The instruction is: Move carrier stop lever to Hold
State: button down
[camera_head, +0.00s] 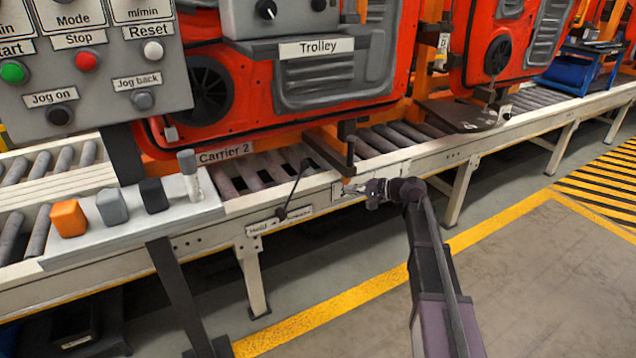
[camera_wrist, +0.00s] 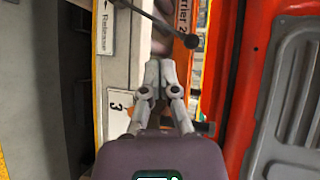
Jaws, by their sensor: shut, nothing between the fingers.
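The carrier stop lever (camera_head: 293,188) is a thin dark rod on the front rail of the conveyor. It leans up to the right from its pivot, toward the Release side. Its label plate (camera_head: 279,221) reads Hold at the left. In the wrist view the lever's black ball knob (camera_wrist: 191,41) is ahead of my fingers, and the Release end of the plate (camera_wrist: 106,30) shows at upper left. My gripper (camera_head: 350,189) is to the right of the lever, close to the rail and apart from the lever. Its fingers (camera_wrist: 157,66) are together and empty.
A plate marked 3 (camera_wrist: 118,108) is on the rail beside my gripper. The orange Carrier 2 (camera_head: 225,154) with its red door stands behind the lever. Floor in front is clear.

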jog(key=w+d+f+m+t+y+b, duration=0.1)
jog(key=w+f+m+t+y+b, duration=0.2)
jog(key=w+b, duration=0.6)
jog(key=shift+w+d+y, duration=0.15)
jog(key=shift+w+y, duration=0.25)
jog(key=shift+y, duration=0.1)
jog(key=shift+r, duration=0.1)
jog(key=s+a+p+x, duration=0.1)
jog(key=s+p+x, duration=0.1)
jog(key=x, duration=1.1)
jog(key=shift+s+r+p, duration=0.3)
jog(key=shift+s+r, duration=0.05)
jog(key=shift+r, duration=0.05)
jog(key=shift+d, duration=0.1)
jog(key=shift+r, duration=0.1)
